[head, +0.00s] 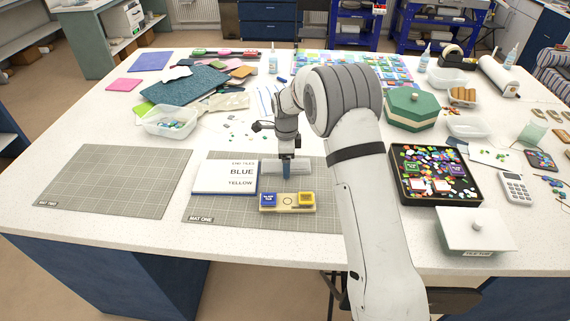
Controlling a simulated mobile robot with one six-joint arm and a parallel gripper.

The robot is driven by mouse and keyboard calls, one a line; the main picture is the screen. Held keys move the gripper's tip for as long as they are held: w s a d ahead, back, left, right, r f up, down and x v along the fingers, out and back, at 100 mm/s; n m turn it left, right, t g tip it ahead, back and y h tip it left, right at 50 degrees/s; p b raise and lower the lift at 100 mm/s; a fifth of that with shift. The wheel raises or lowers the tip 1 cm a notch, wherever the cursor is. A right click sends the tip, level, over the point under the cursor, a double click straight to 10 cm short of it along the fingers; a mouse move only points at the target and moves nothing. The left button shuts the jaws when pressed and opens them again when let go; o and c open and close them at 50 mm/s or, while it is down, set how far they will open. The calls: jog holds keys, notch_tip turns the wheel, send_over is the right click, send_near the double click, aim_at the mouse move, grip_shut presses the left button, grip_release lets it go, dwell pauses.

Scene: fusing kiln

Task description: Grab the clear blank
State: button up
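My gripper (286,172) points down over mat one, just right of the white card and behind the wooden holder. Its blue fingertips are small here, and I cannot tell whether they are open or shut. A pale grey, bar-shaped piece (302,167) lies around or behind the fingertips, partly hidden by them; I cannot tell for sure that it is the clear blank. The wooden holder (287,208) bears a blue tile (269,199) at left and a yellow tile (306,198) at right. The white card (224,177) reads "END TILES BLUE YELLOW".
Mat one (235,225) lies under these things; mat two (115,185) at left is bare. A black tray (474,198) of colored glass pieces and a white lidded box (475,231) stand at right. A clear tub (150,124) and colored sheets (186,85) lie farther back.

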jog(key=shift+f, duration=0.1)
jog(key=c, duration=1.3)
